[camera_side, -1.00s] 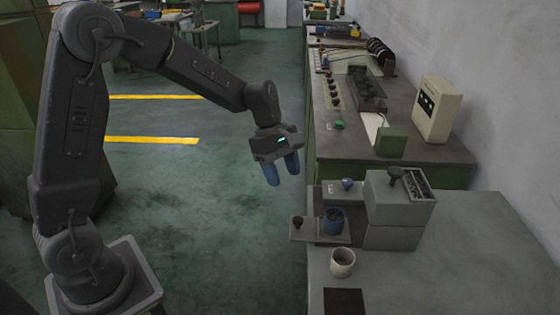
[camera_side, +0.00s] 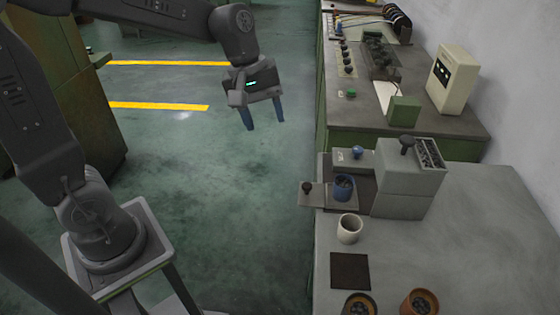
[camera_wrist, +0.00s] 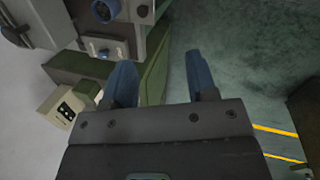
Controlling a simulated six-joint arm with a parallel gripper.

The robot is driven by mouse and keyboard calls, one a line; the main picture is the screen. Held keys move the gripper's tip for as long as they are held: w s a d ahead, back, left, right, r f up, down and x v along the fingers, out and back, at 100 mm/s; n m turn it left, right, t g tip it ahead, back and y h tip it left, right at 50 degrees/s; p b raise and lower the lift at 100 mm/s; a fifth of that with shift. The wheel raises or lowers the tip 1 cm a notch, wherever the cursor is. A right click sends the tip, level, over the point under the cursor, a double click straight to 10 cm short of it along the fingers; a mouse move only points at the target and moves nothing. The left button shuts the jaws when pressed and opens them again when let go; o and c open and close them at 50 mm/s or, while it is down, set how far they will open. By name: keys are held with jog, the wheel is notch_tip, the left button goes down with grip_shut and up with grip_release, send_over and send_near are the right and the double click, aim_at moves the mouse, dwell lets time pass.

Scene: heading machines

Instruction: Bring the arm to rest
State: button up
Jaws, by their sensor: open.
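My gripper (camera_side: 264,115) hangs over the open green floor, left of the workbench in the side view. Its two blue fingers point down and stand apart, with nothing between them. In the wrist view my gripper (camera_wrist: 162,80) also shows open and empty, with floor and a green bench side beyond it. It touches nothing in either view.
A beige box (camera_side: 452,78) stands behind. The floor is clear.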

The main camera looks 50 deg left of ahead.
jog(key=s+r+m+t+y, duration=0.2)
jog(key=s+m+t, duration=0.1)
jog(key=s+m, duration=0.8)
jog(key=s, duration=0.2)
jog(key=shift+s+a+r+t+y, duration=0.25)
jog(key=shift+s+a+t+y, duration=0.05)
jog(key=shift+t, duration=0.1)
